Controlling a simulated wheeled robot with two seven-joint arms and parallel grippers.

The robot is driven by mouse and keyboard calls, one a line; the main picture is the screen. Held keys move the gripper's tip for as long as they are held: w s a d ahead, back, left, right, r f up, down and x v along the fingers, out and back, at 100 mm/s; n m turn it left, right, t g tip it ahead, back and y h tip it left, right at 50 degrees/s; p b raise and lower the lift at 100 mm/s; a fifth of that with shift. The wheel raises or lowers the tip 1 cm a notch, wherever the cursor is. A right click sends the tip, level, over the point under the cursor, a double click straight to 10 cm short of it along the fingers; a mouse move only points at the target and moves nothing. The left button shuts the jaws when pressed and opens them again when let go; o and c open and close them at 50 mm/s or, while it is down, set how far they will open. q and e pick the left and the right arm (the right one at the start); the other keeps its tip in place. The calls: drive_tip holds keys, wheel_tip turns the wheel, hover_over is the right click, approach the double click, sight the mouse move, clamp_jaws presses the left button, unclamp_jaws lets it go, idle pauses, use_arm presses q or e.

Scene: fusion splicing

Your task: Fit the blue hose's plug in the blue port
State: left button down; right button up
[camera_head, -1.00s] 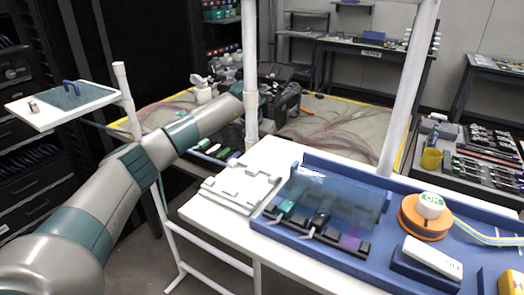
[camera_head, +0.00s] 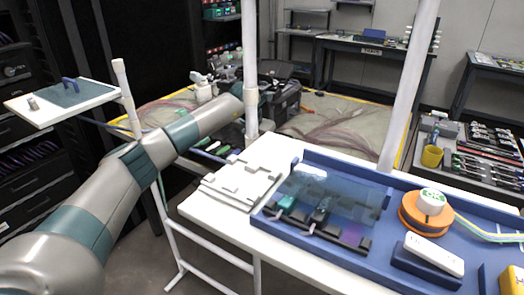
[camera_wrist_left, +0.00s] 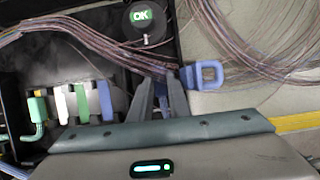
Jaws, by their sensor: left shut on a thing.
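My left arm reaches from the left to the back of the head view; its gripper is mostly hidden behind a white post there. In the left wrist view my left gripper (camera_wrist_left: 161,84) points at a dark box, its grey fingers close together. A blue plug-like piece with a square loop (camera_wrist_left: 205,75) shows at the right fingertip. What lies between the fingers is dark and hard to make out. Left of the fingers stand a blue port-like slot (camera_wrist_left: 105,100) and green and white ones (camera_wrist_left: 70,104). My right gripper is not in view.
A round black knob marked OK (camera_wrist_left: 142,17) stands above the fingers. Thin brown-purple cables (camera_wrist_left: 105,45) cross near the fingertips. In the head view, white posts (camera_head: 250,60) stand close to my arm, and a blue tray (camera_head: 465,210) lies on the white table.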

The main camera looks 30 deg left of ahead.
use_arm(q)
drive_tip(key=shift+f, duration=0.45)
idle(0.4)
drive_tip(key=c, duration=1.6)
unclamp_jaws()
drive_tip(key=shift+s, duration=0.1)
drive_tip(key=b+v, duration=0.1)
drive_tip(key=v, duration=1.6)
drive_tip(key=shift+r, duration=0.4)
